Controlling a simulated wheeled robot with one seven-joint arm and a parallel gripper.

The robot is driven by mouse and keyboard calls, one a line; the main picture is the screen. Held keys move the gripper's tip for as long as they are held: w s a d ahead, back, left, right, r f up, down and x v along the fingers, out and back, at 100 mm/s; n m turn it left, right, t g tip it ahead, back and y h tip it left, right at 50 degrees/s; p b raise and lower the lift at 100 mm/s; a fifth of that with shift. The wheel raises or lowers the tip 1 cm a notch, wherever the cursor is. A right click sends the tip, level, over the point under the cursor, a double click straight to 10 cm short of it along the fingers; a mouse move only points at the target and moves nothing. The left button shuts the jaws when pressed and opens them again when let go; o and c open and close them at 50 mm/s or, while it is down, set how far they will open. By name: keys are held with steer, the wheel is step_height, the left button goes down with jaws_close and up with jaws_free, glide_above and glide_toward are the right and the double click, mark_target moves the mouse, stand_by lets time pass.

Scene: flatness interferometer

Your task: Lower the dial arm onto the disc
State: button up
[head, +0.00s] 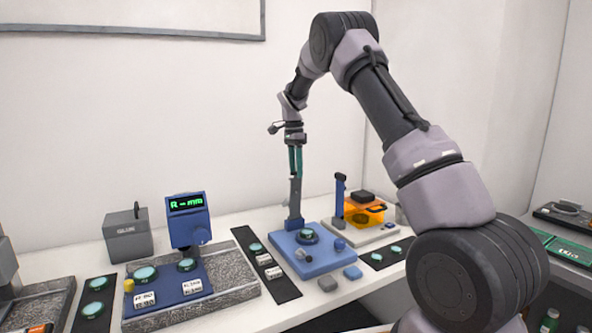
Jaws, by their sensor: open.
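A blue base plate (312,262) stands on the white bench near the middle and bears a teal disc (307,236) in a dark holder. A grey-blue bar (295,200), seemingly the dial arm, stands upright at the back left of the plate, raised clear of the disc. My gripper (295,175) points down at the bar's upper end, its teal fingers just above or around that end. I cannot tell whether they touch it. The fingers are open. The dial itself is not clearly visible.
Left is a blue gauge (187,218) with a green display on a granite block. Right of the plate stands an orange device (362,212) with a blue post (340,194). Dark strips with discs (386,252) lie between.

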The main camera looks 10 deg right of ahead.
jaws_close()
stand_by(1.5)
